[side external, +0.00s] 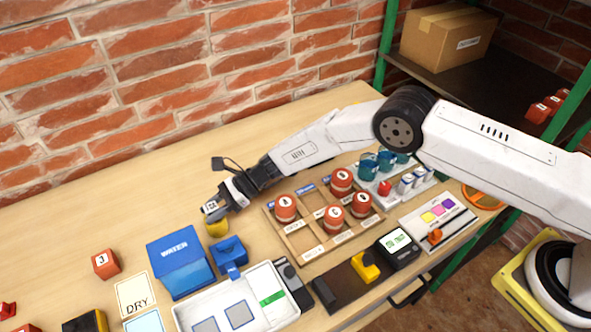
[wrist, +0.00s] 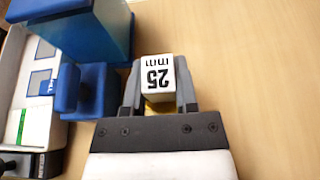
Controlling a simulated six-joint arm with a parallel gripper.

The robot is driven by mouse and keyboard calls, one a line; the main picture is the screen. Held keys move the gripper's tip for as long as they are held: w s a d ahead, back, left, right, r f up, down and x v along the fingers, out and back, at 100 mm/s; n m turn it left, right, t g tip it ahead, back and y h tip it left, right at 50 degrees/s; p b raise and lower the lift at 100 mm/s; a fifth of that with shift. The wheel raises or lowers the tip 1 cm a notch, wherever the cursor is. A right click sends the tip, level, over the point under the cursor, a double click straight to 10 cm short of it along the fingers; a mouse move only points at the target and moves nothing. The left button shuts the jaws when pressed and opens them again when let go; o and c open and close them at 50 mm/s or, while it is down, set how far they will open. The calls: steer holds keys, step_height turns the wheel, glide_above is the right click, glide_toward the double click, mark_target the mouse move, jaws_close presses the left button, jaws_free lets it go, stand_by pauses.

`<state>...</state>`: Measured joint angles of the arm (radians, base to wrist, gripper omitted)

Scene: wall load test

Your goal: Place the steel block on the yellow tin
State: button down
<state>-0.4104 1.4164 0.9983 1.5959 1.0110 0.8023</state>
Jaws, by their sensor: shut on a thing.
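My gripper (side external: 214,205) points down at the left end of my arm, over the yellow tin (side external: 217,229). It is shut on the steel block, a small block with a pale face marked "25 mm" (wrist: 157,75), seen between the two fingers in the wrist view. A strip of yellow shows just behind the block in the wrist view. In the side view the block is small and partly hidden by the fingers. It is at the top of the tin; I cannot tell whether they touch.
A blue WATER container (side external: 180,262) and a smaller blue piece (side external: 229,252) stand close to the tin. A wooden tray (side external: 296,241) with red lettered tins lies to the right. A white tray (side external: 190,316) is in front. The table left of the tin is clear towards the brick wall.

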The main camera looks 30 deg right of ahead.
steer(key=shift+c, duration=1.9)
jaws_free()
steer(key=shift+r, duration=0.1)
steer(key=shift+d+r, duration=0.2)
steer(key=shift+d, duration=0.2)
steer(key=v, duration=1.1)
steer(key=shift+d, duration=0.15)
